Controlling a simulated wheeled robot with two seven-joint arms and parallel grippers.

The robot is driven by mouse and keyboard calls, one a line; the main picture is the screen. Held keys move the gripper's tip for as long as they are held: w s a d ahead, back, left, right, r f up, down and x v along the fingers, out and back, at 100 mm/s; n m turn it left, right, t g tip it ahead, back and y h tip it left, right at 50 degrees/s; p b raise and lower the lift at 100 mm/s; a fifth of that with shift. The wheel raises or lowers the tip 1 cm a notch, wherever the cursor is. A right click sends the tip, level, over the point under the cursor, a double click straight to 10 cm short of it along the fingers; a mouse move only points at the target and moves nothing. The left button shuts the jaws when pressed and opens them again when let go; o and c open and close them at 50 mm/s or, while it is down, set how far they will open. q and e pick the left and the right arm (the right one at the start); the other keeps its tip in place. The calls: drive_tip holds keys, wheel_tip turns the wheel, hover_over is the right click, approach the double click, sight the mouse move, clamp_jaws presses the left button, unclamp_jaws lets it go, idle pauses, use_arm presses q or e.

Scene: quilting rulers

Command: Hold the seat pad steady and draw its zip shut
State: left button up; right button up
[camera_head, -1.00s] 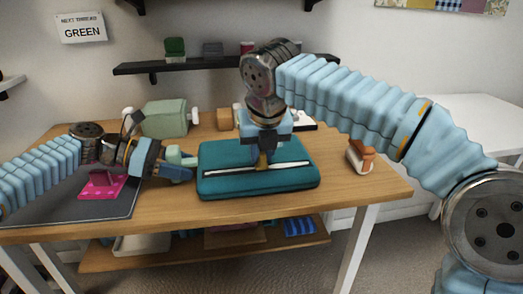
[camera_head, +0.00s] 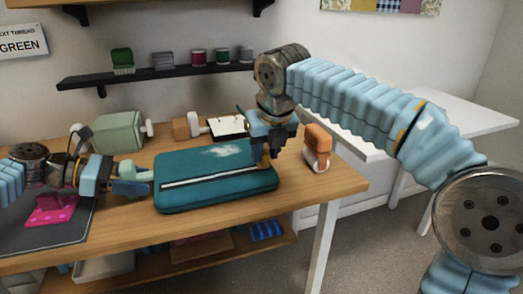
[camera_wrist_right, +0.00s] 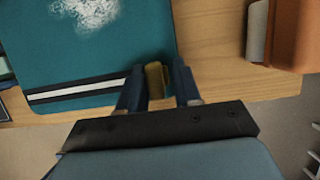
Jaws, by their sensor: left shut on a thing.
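The teal seat pad (camera_head: 222,182) lies flat on the wooden table, with a white zip strip (camera_head: 205,178) with dark edges along it. It also shows in the right wrist view (camera_wrist_right: 95,60). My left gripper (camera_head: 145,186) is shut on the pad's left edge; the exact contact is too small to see. My right gripper (camera_head: 266,150) points down at the zip's right end. The brass zip pull (camera_wrist_right: 155,80) sits between its fingers, close to both; whether they press on it is unclear. The zip strip behind the pull is unbroken.
An orange-and-white object (camera_head: 317,147) stands right of the pad. A green sewing machine (camera_head: 118,133), a wooden block (camera_head: 186,126) and a white card (camera_head: 228,126) are behind. A pink item (camera_head: 55,210) lies on a dark mat at the left. Spools stand on the wall shelf (camera_head: 160,74).

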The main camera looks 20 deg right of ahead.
drive_tip(key=shift+o, duration=0.9)
drive_tip(key=v, duration=1.2)
use_arm(q)
drive_tip(key=o, duration=1.5)
drive_tip(key=shift+c, duration=0.2)
